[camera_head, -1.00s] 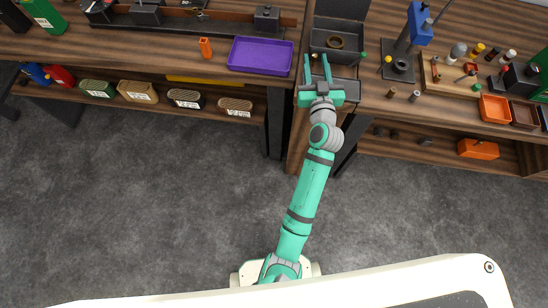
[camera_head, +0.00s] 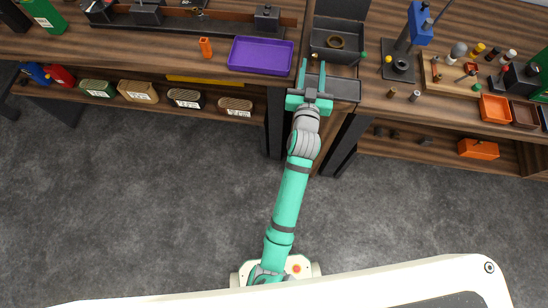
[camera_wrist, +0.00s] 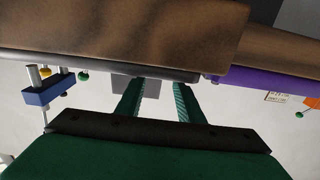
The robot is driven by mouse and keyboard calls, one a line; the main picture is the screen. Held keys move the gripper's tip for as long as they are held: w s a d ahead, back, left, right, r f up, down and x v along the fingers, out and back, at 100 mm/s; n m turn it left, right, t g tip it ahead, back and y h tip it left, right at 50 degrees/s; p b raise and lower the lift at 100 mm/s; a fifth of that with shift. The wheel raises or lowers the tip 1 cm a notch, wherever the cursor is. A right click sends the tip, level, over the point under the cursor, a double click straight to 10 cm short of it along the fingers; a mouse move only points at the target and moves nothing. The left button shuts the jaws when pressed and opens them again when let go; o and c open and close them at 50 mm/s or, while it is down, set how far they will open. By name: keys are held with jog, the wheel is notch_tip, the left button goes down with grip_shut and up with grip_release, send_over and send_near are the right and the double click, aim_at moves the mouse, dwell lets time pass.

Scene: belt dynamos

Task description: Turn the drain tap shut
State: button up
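I cannot clearly identify the drain tap. A dark open box (camera_head: 318,40) with a brass-coloured ring (camera_head: 335,42) inside stands on the bench. A small green knob (camera_head: 363,54) is at its right side and may be the tap's handle. A green ball also shows in the wrist view (camera_wrist: 83,76), but I cannot tell if it is the same knob. My gripper (camera_head: 312,66) is at the box's front left, left of the green knob and apart from it. Its two fingers are spread and empty, also in the wrist view (camera_wrist: 156,90).
A dark shallow tray (camera_head: 345,88) lies in front of the box, beside my gripper. A purple tray (camera_head: 260,56) is to the left. A blue drill press (camera_head: 420,25) stands to the right. Orange bins (camera_head: 494,109) are further right. The floor in front is clear.

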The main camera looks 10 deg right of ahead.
jog(key=s+a+f, duration=0.2)
jog(key=s+a, duration=0.3)
jog(key=s, duration=0.3)
jog(key=s+a+f+g+y, duration=0.1)
jog(key=s+a+f, duration=0.2)
jog(key=s, duration=0.5)
jog(key=s+a+f, duration=0.3)
jog(key=s+a, duration=0.3)
jog(key=s, duration=0.2)
jog(key=shift+s+a, duration=0.3)
jog(key=shift+a, duration=0.05)
